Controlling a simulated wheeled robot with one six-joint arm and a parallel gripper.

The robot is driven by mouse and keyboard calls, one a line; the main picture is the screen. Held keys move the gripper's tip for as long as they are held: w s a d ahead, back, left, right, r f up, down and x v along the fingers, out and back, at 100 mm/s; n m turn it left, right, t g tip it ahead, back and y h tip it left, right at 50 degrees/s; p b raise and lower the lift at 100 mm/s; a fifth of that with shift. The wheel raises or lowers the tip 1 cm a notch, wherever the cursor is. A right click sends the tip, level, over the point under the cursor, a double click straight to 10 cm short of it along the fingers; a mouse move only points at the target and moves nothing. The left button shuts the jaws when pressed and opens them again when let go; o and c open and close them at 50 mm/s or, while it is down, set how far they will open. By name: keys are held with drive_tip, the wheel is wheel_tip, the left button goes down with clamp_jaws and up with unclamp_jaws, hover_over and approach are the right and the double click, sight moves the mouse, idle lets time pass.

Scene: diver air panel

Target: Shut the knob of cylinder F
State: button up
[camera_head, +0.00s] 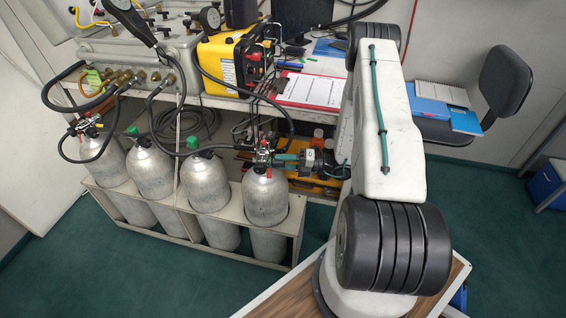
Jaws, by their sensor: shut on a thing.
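Several silver cylinders stand in a row in a rack. No letter is readable on them, so I cannot tell by label which is F. The rightmost cylinder (265,198) has a valve (262,157) with a hose fitting and red parts on top. My gripper (279,158) comes in from the right, level with this valve, its teal fingers shut at the valve's right side. The knob between the fingers is too small and covered to make out, nor can I see how far it is turned. Two middle cylinders carry green tops (192,142).
The metal rack (180,205) encloses the cylinders. Black hoses (290,115) loop from the panel (140,50) to the valves. Orange-yellow equipment (320,185) sits under my gripper. Green floor in front is clear.

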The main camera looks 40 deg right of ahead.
drive_tip(key=m, duration=0.5)
drive_tip(key=shift+s+f+m+t, duration=0.1)
drive_tip(key=shift+m+t, duration=0.2)
drive_tip(key=shift+m, duration=0.1)
drive_tip(key=m, duration=0.5)
drive_tip(key=shift+m, duration=0.3)
drive_tip(key=o, duration=1)
drive_tip(key=v, duration=0.7)
drive_tip(key=shift+s+d, duration=0.2)
drive_tip(key=shift+s, duration=0.2)
